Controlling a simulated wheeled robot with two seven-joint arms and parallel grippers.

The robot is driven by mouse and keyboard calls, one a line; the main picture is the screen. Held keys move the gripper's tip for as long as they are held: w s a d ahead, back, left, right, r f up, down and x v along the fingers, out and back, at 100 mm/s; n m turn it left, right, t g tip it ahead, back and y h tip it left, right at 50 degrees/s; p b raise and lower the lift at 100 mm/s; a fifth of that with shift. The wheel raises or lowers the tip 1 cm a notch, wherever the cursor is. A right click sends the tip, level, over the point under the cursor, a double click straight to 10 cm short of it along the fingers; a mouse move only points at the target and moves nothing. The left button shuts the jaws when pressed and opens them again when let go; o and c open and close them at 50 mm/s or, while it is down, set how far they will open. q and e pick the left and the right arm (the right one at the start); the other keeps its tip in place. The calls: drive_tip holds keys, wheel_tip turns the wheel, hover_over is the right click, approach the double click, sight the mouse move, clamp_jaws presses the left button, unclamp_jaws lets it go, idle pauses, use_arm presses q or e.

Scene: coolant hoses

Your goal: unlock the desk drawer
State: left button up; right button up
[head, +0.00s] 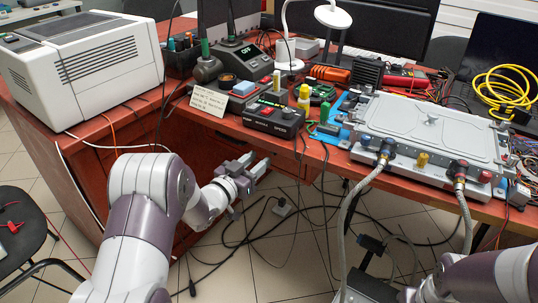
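The desk's reddish-brown drawer front (196,156) is below the desktop at left, in shadow and partly behind my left arm. I cannot make out a lock or a key on it. My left gripper (258,165) is in front of the drawer unit, below the desk edge. Its two fingers look apart, with nothing visible between them. My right arm (480,280) comes in at the lower right. Its fingers cannot be made out.
A white printer-like machine (85,65) stands on the left of the desk. A black control box (273,118) sits near the front edge above my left gripper. A metal plate unit (430,130) has hoses hanging down at right. Cables lie on the tiled floor below.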

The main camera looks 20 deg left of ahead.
use_arm(q)
drive_tip(key=b+x, duration=0.1)
drive_tip(key=x, duration=0.5)
clamp_jaws()
drive_tip(key=shift+m+b, duration=0.3)
drive_tip(key=m+b, duration=0.3)
drive_tip(key=m, duration=0.2)
drive_tip(key=f+m+b, duration=0.1)
drive_tip(key=m+b, duration=0.3)
drive_tip(key=m, duration=0.2)
drive_tip(key=d+m+b, duration=0.1)
drive_tip(key=m+b, duration=0.3)
drive_tip(key=m, duration=0.2)
drive_tip(key=shift+s+f, duration=0.15)
drive_tip(key=shift+s, duration=0.1)
drive_tip(key=shift+m, duration=0.3)
